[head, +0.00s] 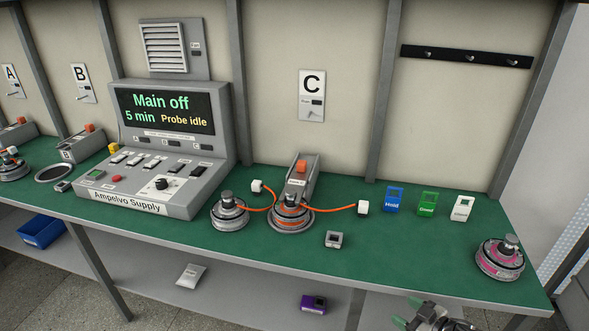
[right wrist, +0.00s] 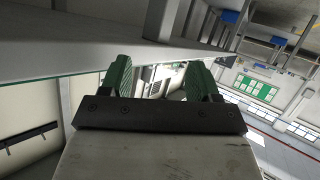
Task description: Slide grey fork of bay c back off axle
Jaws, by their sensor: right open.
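The bay C sign (head: 312,95) hangs on the back wall. Below it, a grey sloped fork unit with an orange knob (head: 301,167) stands on the bench, its front end reaching the hub motor (head: 291,214) of bay C. Whether the fork sits around the axle is too small to tell. Orange cables run from this motor to two white plugs. My right gripper (head: 432,319) is at the bottom edge of the head view, in front of the bench and well away from the fork. Its green fingers are apart and empty in the right wrist view (right wrist: 160,76). My left gripper is not in view.
A second hub motor (head: 229,211) stands left of the fork. A small grey block (head: 334,239) lies in front, right. Blue, green and white tags (head: 427,202) and a pink-banded motor (head: 500,259) are farther right. The supply console (head: 160,150) reads "Main off".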

